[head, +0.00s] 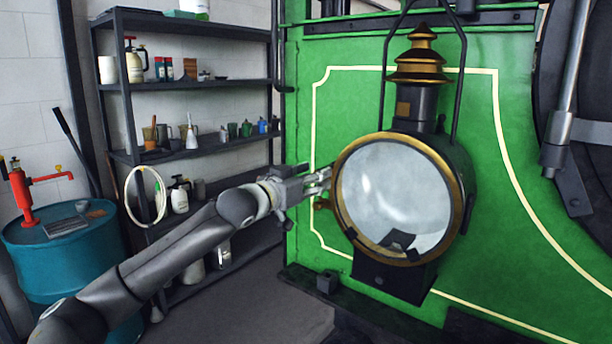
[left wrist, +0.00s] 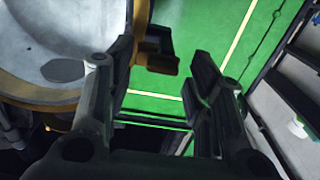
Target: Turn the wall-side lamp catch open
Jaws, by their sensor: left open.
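The lamp (head: 395,190) has a round glass front in a brass rim and stands against the green tram side. A small brass catch (head: 323,203) sticks out from the rim's left, wall-facing side. In the left wrist view the catch (left wrist: 158,56) shows as a dark and brass piece beside the rim. My left gripper (head: 323,180) is at the rim's left edge, just above the catch in the head view. In the left wrist view its fingers (left wrist: 163,70) are apart, with the catch showing between their tips. I cannot tell whether they touch it. My right gripper is not in view.
A dark shelf rack (head: 205,82) with bottles and cups stands at the left wall. A teal drum (head: 65,250) with a red hand pump (head: 22,190) is at the far left. The floor (head: 265,305) between rack and tram is clear.

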